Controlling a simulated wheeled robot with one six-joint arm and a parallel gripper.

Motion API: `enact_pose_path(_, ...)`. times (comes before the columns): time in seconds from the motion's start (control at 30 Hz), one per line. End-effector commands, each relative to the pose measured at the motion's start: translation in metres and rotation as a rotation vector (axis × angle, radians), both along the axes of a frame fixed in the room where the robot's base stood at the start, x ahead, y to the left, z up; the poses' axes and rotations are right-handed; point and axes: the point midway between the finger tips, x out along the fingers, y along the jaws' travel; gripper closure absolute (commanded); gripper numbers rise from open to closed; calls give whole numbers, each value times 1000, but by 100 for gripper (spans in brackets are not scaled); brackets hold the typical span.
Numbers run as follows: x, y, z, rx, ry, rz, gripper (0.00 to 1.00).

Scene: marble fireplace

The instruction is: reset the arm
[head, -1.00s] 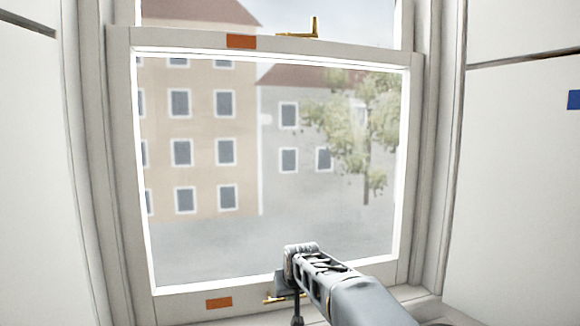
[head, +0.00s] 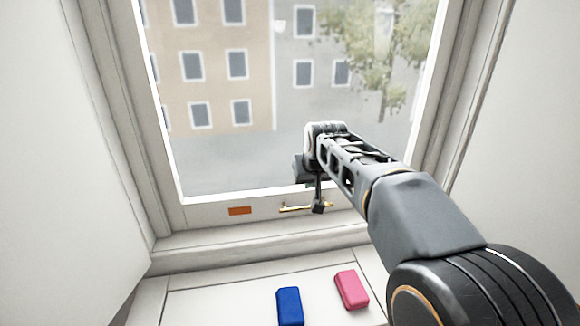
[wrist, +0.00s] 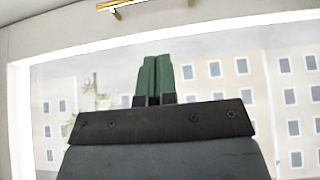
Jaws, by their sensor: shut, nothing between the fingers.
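My arm reaches from the lower right toward the lower part of the window in the head view. My gripper (head: 318,207) is at its far end, in front of the window's bottom rail, close to a brass handle (head: 292,209). I cannot tell whether it touches the handle there. In the wrist view, the green fingers of my gripper (wrist: 152,62) are together with nothing between them. The brass handle (wrist: 118,4) shows at that view's top edge, apart from the fingertips.
The window (head: 228,190) has a pale frame and an orange patch (head: 240,211) on its bottom rail. A blue block (head: 290,306) and a pink block (head: 352,290) lie on the white surface below the sill. Pale walls stand at both sides.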

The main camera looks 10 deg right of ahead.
Motion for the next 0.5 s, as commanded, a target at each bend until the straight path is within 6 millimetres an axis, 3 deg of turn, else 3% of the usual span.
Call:
enact_pose_path(0.1, -27, 1, -30, 0, 90, 1, 100)
enact_pose_path(0.2, -71, 1, -38, 2, 168, 3, 100)
enact_pose_path(0.4, -166, 3, -36, 3, 278, 7, 100)
enact_pose_path(0.5, -201, 3, -30, 3, 298, 9, 100)
